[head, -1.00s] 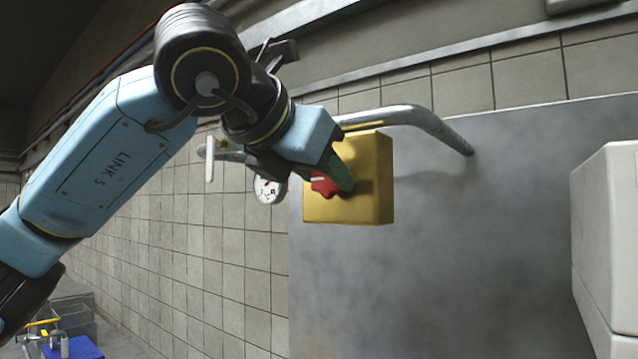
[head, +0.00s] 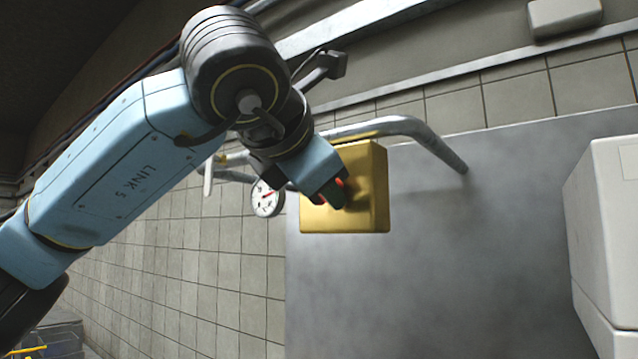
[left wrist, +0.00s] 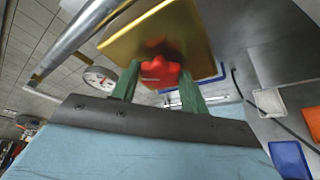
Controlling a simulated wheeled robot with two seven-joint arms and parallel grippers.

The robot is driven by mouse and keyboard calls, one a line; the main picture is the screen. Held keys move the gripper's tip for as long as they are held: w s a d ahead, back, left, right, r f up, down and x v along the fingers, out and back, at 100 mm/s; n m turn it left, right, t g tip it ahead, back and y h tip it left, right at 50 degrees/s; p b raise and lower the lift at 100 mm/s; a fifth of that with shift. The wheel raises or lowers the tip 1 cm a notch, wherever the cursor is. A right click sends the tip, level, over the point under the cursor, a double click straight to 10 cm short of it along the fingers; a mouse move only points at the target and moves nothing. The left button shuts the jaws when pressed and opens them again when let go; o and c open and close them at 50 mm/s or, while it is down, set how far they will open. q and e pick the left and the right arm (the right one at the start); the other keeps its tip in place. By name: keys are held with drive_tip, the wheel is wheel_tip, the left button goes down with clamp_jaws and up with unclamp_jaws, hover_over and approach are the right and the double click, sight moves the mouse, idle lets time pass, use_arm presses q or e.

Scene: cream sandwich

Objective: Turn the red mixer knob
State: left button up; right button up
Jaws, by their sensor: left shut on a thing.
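The red mixer knob (left wrist: 160,72) sits on the face of a yellow box (head: 375,200) fixed to the wall. In the head view only slivers of the knob (head: 318,199) show behind my gripper. My left gripper (head: 335,198) is at the front of the box. In the left wrist view its green fingers (left wrist: 160,88) stand on both sides of the knob and are shut on it. The yellow box also shows in the left wrist view (left wrist: 122,40). My right gripper is not in view.
A silver pipe (head: 440,148) curves over the box. A round gauge (head: 267,199) hangs just left of it. A light grey cabinet (head: 607,230) stands at the right. Blue (left wrist: 290,160) and orange (left wrist: 312,122) containers show in the left wrist view.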

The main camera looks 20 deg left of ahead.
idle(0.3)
use_arm(q)
drive_tip(key=o, duration=1)
drive_tip(key=d+b+v, duration=0.1)
drive_tip(key=b+v, duration=0.1)
drive_tip(key=v, duration=1.1)
drive_tip(key=shift+s+a+b, duration=0.25)
drive_tip(key=shift+a+b, duration=0.1)
drive_tip(key=shift+a, duration=0.15)
drive_tip(key=shift+r, duration=0.1)
